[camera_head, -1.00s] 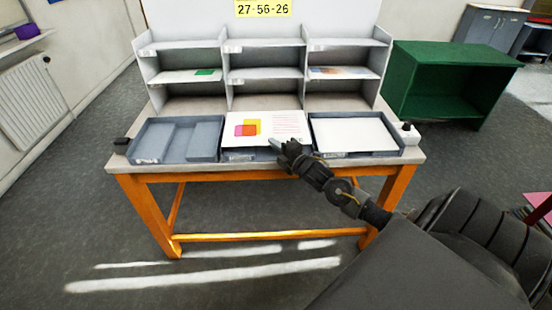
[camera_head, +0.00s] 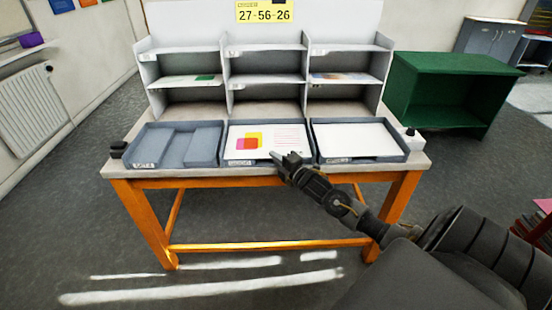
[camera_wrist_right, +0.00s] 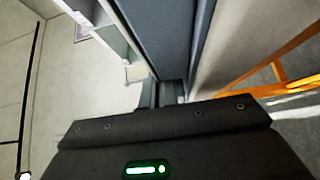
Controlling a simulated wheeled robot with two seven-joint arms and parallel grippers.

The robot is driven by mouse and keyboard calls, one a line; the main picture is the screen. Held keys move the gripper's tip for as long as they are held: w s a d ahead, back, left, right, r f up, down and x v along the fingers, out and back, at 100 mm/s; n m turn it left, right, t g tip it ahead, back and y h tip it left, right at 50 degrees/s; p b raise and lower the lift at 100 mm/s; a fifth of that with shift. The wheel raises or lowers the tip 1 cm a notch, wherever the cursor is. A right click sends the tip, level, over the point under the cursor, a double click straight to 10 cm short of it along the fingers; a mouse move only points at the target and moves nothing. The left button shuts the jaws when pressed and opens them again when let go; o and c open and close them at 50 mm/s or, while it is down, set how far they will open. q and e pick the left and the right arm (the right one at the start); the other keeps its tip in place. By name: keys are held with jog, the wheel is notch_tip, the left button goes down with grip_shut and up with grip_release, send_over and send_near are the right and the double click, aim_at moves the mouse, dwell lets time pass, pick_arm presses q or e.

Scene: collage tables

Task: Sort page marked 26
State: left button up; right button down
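A white page with overlapping yellow, red and magenta squares and pinkish text lines (camera_head: 248,143) lies in the middle tray (camera_head: 238,163). Any number on it is too small to read. My right gripper (camera_head: 283,156) is at the front right rim of the middle tray, with its fingertips apart and nothing seen between them. In the right wrist view, a blue-grey tray wall (camera_wrist_right: 172,40) rises beyond the fingers (camera_wrist_right: 161,93). My left gripper is not in view. A yellow sign (camera_head: 264,12) above the shelves reads 27-56-26.
The left tray (camera_head: 152,160) looks empty; the right tray (camera_head: 330,157) holds a blank-looking white page (camera_head: 352,138). Behind them stands a grey shelf unit (camera_head: 267,79) with a green-marked sheet (camera_head: 203,78) and a coloured sheet (camera_head: 335,78). A green cabinet (camera_head: 445,65) stands at right.

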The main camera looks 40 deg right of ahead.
jog(key=c, duration=2.1)
grip_release()
jog(key=shift+c, duration=0.2)
jog(key=o, duration=0.5)
jog(key=shift+o, duration=0.2)
jog(key=shift+s+f, duration=0.1)
jog(key=shift+s, duration=0.45)
jog(key=s, duration=0.9)
jog(key=shift+s, duration=0.35)
